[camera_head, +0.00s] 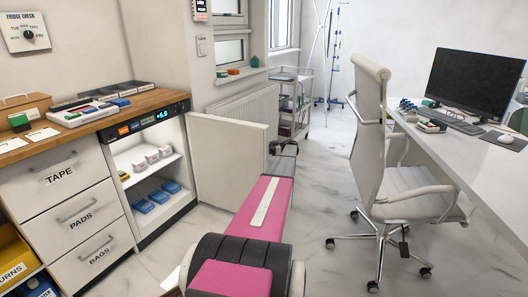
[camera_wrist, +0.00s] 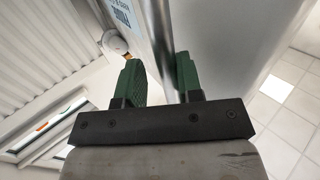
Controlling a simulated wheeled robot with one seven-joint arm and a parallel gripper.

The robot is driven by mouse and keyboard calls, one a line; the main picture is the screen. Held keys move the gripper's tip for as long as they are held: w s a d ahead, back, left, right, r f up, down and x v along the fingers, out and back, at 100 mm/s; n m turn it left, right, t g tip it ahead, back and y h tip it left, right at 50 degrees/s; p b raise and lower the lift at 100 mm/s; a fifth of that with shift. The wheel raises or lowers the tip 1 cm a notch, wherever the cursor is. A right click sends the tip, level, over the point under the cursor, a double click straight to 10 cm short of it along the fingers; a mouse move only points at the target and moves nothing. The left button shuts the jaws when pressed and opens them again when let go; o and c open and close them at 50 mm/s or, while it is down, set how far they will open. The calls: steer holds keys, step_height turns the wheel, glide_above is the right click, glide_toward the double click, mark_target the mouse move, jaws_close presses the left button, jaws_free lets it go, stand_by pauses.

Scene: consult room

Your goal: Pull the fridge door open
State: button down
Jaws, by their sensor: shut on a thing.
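The fridge (camera_head: 157,180) is built in under the wooden counter at the left, with a lit display along its top. Its white door (camera_head: 228,158) stands wide open, swung out to the right. White tubs and blue boxes show on the shelves inside. My gripper (camera_head: 281,149) is at the door's free edge, partly hidden by my pink arm. In the wrist view, the green fingers (camera_wrist: 161,72) stand on either side of the door (camera_wrist: 215,45), shut on it near its edge. The exact contact is partly hidden.
Drawers (camera_head: 62,180) stand left of the fridge. A radiator (camera_head: 238,100) is on the wall behind the door, with a trolley (camera_head: 290,100) beyond it. A wheeled chair (camera_head: 385,160) and white desk (camera_head: 475,165) are at the right. Clear floor lies between arm and chair.

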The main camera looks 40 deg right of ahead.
steer(key=c, duration=1.1)
jaws_free()
steer(key=shift+w+d, duration=0.5)
steer(key=shift+d, duration=0.4)
steer(key=shift+s+a, duration=0.2)
steer(key=shift+a, duration=0.05)
steer(key=shift+f, duration=0.1)
steer(key=v, duration=1)
steer(key=shift+s+d, duration=0.15)
steer(key=shift+s, duration=0.3)
